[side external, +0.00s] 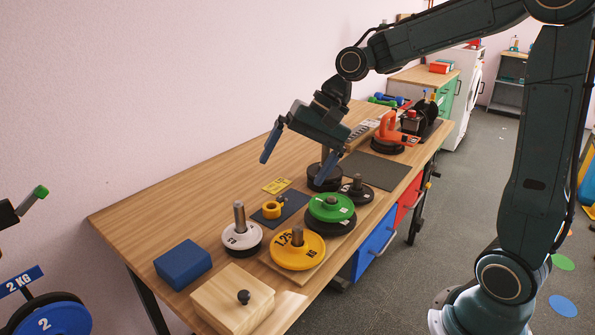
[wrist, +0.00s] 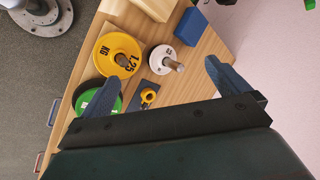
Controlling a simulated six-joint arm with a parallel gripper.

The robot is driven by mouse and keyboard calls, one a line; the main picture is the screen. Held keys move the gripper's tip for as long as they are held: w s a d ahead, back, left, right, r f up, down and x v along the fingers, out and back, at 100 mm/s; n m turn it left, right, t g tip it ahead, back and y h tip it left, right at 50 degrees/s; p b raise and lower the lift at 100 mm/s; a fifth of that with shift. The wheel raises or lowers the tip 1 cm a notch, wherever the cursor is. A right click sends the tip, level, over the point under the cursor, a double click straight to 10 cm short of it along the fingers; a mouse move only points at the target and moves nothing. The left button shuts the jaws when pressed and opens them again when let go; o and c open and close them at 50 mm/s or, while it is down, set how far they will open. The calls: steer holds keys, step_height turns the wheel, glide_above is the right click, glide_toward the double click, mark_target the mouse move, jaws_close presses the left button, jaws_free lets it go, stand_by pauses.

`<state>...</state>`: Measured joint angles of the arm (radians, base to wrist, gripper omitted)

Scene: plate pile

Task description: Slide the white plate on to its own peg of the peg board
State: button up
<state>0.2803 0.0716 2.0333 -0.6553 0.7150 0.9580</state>
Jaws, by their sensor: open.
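A yellow plate (side external: 286,253), a green plate (side external: 322,212) and a black plate (side external: 362,196) stand on pegs nearby. A yellow collar (side external: 271,212) lies on a dark mat. A blue block (side external: 183,265) and wooden box (side external: 228,303) stand left. Table at back left is clear.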

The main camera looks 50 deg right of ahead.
steer(key=w+d+f+m+y, duration=0.3)
steer(key=w+f+m, duration=0.3)
steer(key=w+f, duration=0.15)
steer(key=m+y, duration=0.5)
steer(key=m, duration=0.2)
glide_toward(249, 226)
steer(key=shift+d+r, duration=0.3)
steer(key=shift+d, duration=0.35)
steer(key=shift+x, duration=4.35)
steer(key=shift+s, duration=0.1)
steer(key=shift+x, duration=2.55)
